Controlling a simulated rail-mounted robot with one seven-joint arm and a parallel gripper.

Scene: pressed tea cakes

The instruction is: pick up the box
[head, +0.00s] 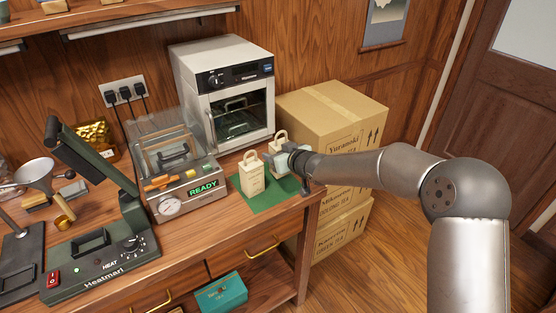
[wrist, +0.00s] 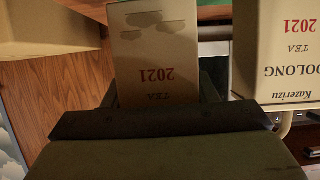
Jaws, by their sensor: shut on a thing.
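A cream tea box (head: 274,149) with a loop handle is at the back of the green mat (head: 264,204), at the bench's right end. My gripper (head: 284,161) is shut on it from the right and partly covers it. In the wrist view the held box (wrist: 155,60) sits between the fingers, its red "2021" and "TEA" print upside down. I cannot tell whether it touches the mat. A second cream box (head: 252,180) with a handle stands on the mat to the left and nearer. It shows at the right of the wrist view (wrist: 288,55), reading "OOLONG".
A white oven (head: 222,85) stands behind the boxes. A press machine (head: 178,180) reading "READY" and a heat sealer (head: 105,255) are to the left. Stacked cartons (head: 335,110) stand right of the bench, close to my gripper. A teal box (head: 221,293) is low at the front.

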